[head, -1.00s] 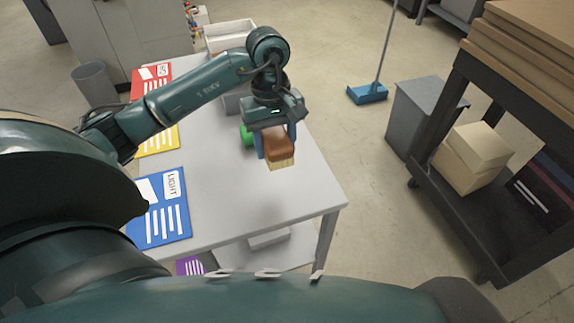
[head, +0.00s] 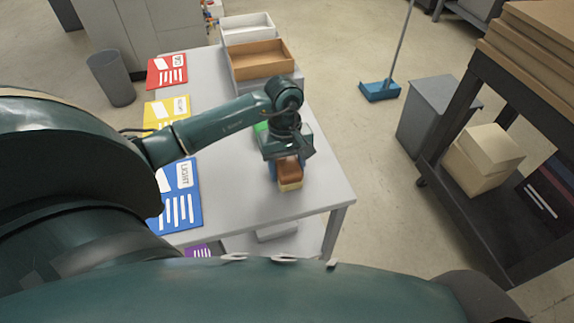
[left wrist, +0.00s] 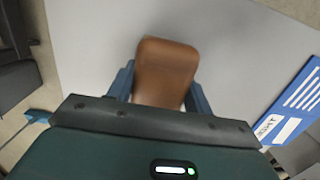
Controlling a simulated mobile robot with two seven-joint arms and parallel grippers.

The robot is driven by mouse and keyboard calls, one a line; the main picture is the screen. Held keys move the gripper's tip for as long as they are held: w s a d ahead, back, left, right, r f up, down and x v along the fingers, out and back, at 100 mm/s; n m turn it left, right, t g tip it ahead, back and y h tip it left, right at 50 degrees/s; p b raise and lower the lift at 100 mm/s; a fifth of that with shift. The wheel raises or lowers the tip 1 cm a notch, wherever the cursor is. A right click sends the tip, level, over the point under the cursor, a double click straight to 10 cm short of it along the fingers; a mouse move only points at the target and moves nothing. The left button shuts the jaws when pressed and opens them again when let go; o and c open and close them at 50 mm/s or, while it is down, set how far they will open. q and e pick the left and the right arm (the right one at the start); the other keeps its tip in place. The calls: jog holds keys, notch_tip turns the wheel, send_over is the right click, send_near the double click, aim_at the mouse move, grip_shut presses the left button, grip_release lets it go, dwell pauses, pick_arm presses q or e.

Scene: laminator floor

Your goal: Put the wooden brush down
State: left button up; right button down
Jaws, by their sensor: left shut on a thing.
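The wooden brush has a brown wooden back (head: 290,172) and pale bristles below it. It is over the near right part of the grey table (head: 232,205). My left gripper (head: 288,168) comes down from above and is shut on the brush. In the left wrist view the brush's brown back (left wrist: 165,72) sits between the two blue fingers. I cannot tell whether the bristles touch the tabletop. My right gripper is not in view.
Red, yellow and blue (head: 182,205) sheets lie along the table's left side. A brown tray (head: 262,58) and a white tray (head: 247,27) stand at the far end. A green thing (head: 262,127) is partly hidden behind my gripper. A grey bin (head: 432,110) stands right of the table.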

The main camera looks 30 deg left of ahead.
pick_arm(q)
jog(key=shift+f, duration=0.2)
jog(key=o, duration=1)
jog(key=shift+r, duration=0.1)
jog(key=o, duration=0.4)
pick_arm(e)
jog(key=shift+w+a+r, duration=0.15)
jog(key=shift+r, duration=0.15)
